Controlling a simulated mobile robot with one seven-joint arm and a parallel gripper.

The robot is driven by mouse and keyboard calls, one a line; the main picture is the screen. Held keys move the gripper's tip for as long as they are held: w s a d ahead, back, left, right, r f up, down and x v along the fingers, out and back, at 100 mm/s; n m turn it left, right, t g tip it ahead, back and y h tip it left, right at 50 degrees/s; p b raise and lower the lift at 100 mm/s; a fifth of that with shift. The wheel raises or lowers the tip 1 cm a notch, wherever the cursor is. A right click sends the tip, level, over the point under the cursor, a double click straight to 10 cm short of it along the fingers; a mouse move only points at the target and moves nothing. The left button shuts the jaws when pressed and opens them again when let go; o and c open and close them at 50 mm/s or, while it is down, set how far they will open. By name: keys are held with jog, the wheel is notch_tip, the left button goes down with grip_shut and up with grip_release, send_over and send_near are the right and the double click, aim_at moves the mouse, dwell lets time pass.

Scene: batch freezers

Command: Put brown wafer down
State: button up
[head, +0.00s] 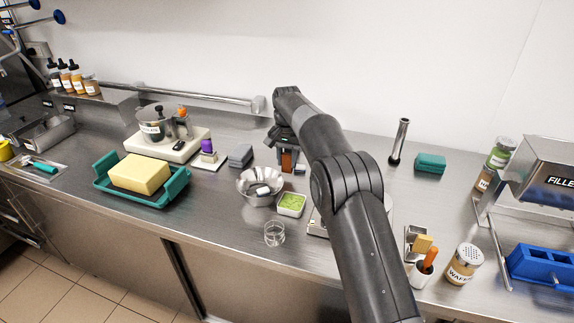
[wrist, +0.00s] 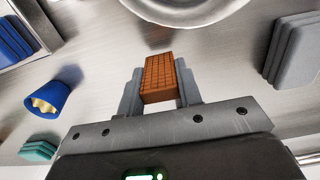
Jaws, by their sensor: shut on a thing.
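The brown wafer (head: 287,161) is a small orange-brown block with a grid pattern on its face. In the wrist view the wafer (wrist: 159,76) sits between the two grey fingers of my gripper (wrist: 160,92). The fingers press on its two sides, so my gripper is shut on it. In the head view my gripper (head: 286,145) hangs over the middle of the steel counter (head: 335,150), behind the green-filled tub and right of the grey block stack. The wafer's lower end is close to the counter; I cannot tell if it touches.
A metal bowl (head: 260,187), a tub of green stuff (head: 291,204) and a grey stack (head: 241,155) stand near my gripper. A glass (head: 274,233) stands in front. A steel tube (head: 399,141) and teal block (head: 430,163) are to the right. Some bare counter lies between tube and gripper.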

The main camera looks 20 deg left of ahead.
aim_at(287, 154)
jog(key=shift+f, duration=1.1)
jog(key=shift+f, duration=0.2)
jog(key=o, duration=0.9)
jog(key=shift+o, duration=0.2)
jog(key=shift+r, duration=0.1)
notch_tip(287, 154, up, 12)
jog(key=shift+f, duration=0.1)
jog(key=shift+r, duration=0.2)
